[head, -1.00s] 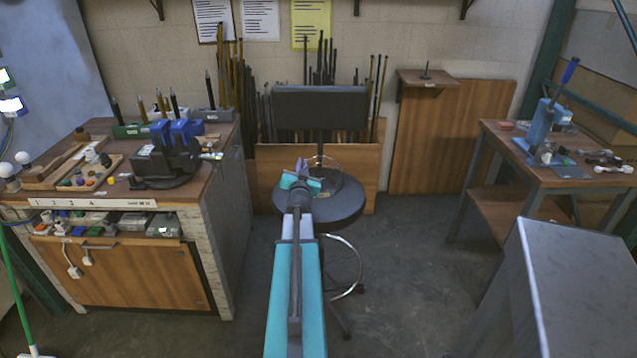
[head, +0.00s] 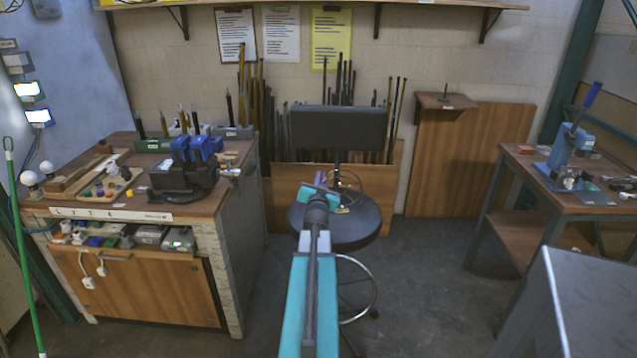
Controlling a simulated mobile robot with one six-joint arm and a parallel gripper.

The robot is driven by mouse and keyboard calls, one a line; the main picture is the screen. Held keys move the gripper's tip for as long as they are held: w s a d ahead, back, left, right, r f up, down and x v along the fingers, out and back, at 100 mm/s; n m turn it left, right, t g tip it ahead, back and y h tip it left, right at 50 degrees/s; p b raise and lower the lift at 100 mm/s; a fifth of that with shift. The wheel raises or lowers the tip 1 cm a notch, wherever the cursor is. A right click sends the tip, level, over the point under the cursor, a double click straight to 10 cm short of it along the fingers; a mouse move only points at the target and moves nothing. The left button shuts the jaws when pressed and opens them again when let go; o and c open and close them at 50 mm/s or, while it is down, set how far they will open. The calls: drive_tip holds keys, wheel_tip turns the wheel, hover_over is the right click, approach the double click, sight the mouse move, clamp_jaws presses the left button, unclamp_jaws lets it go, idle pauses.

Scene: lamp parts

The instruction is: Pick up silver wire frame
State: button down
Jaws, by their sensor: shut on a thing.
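The silver wire frame (head: 357,179) is a thin, pale curved wire at my gripper, in front of the black chair's backrest post. Only part of its outline shows against the chair. My gripper (head: 321,188) is at the end of the teal arm, over the left part of the round black seat. It is shut on the wire frame, though the fingers are small and the contact is hard to see.
The black chair (head: 366,222) stands right behind my gripper. A wooden workbench (head: 130,204) with a dark vise (head: 184,180) is at left. A side table (head: 520,160) with a blue press (head: 565,150) and a grey metal surface (head: 590,300) are at right. Floor between is clear.

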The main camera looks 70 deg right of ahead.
drive_tip(key=s+a, duration=0.1)
drive_tip(key=s+a+b, duration=0.1)
drive_tip(key=a, duration=0.1)
drive_tip(key=s+a+b, duration=0.1)
drive_tip(key=s, duration=0.1)
drive_tip(key=shift+a+r, duration=0.15)
drive_tip(key=shift+r, duration=0.25)
drive_tip(key=s+a+p, duration=0.1)
drive_tip(key=p, duration=0.3)
drive_tip(key=s+a+p, duration=0.1)
drive_tip(key=p, duration=0.3)
drive_tip(key=shift+a+r+p, duration=0.1)
drive_tip(key=shift+r+p, duration=0.15)
drive_tip(key=shift+p, duration=0.1)
drive_tip(key=shift+s+a+p, duration=0.2)
drive_tip(key=shift+s+p, duration=0.05)
drive_tip(key=shift+p, duration=1)
drive_tip(key=shift+s+a+p, duration=0.1)
drive_tip(key=shift+p, duration=0.3)
drive_tip(key=shift+s+a+p, duration=1.3)
drive_tip(key=shift+a+p, duration=0.2)
drive_tip(key=shift+p, duration=2.25)
